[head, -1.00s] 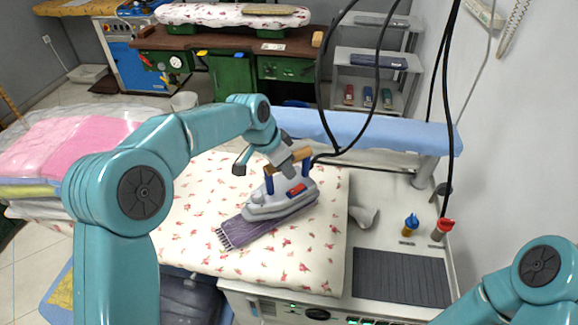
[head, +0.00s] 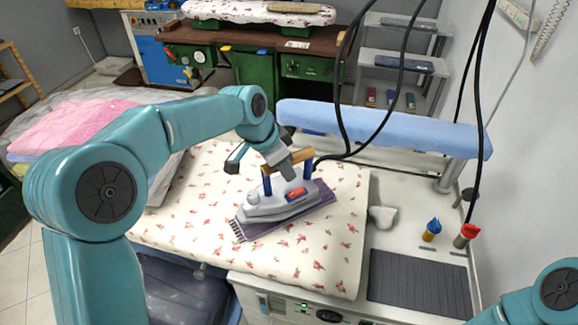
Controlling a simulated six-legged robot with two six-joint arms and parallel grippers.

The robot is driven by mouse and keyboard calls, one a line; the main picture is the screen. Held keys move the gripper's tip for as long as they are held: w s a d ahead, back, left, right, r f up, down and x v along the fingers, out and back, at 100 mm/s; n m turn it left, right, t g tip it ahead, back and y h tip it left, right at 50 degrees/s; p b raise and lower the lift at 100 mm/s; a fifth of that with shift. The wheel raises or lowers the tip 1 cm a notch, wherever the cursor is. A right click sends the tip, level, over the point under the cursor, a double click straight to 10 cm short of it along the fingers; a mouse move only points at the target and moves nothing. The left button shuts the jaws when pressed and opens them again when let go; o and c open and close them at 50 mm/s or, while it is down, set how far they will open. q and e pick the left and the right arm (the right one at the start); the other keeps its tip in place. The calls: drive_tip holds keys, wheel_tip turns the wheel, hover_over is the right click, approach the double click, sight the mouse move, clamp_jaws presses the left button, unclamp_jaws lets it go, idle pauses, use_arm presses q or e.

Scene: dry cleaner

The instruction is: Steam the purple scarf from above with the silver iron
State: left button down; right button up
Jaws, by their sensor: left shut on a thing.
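The silver iron (head: 268,207) has a wooden handle on blue posts and a red label on its side. It is over the purple scarf (head: 317,206), which lies on the flowered ironing pad (head: 340,240). The scarf's fringed end shows at the lower left, and its middle is hidden under the iron. I cannot tell whether the iron touches the scarf or hovers just above it. My left gripper (head: 287,164) comes down from above and is shut on the iron's handle. Of my right arm only a link shows at the lower right; its gripper is out of view.
A blue padded sleeve board (head: 390,130) runs behind the pad. Black hoses hang behind the iron. A grey ribbed mat (head: 418,284), a blue-capped bottle (head: 431,230) and a red-capped bottle (head: 466,236) are on the right. Folded pink fabric (head: 75,130) lies left.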

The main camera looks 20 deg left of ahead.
sight(312, 147)
use_arm(q)
drive_tip(key=shift+s+a+r+b, duration=0.3)
drive_tip(key=shift+s+a+b, duration=0.15)
drive_tip(key=shift+s, duration=0.15)
drive_tip(key=shift+s+a+b, duration=0.35)
drive_tip(key=shift+s+a, duration=0.05)
drive_tip(key=shift+a, duration=0.1)
drive_tip(key=shift+s+a+b, duration=1.1)
drive_tip(key=shift+s+a, duration=0.45)
drive_tip(key=shift+s, duration=0.2)
drive_tip(key=shift+w+d+r+p, duration=0.1)
drive_tip(key=shift+w+d+p, duration=0.2)
drive_tip(key=shift+d+p, duration=0.05)
drive_tip(key=shift+w+d+p, duration=0.85)
drive_tip(key=shift+w+d, duration=0.35)
drive_tip(key=shift+w, duration=0.15)
drive_tip(key=shift+w+d+p, duration=2.3)
drive_tip(key=shift+w+d, duration=0.15)
drive_tip(key=shift+w, duration=0.25)
drive_tip(key=shift+w+d+r+p, duration=0.1)
drive_tip(key=shift+w+d+p, duration=1.2)
drive_tip(key=shift+w+p, duration=0.35)
drive_tip(key=w+d+r+p, duration=0.3)
drive_tip(key=r+p, duration=0.1)
drive_tip(key=r, duration=0.1)
drive_tip(key=shift+w, duration=0.15)
drive_tip(key=shift+d, duration=0.1)
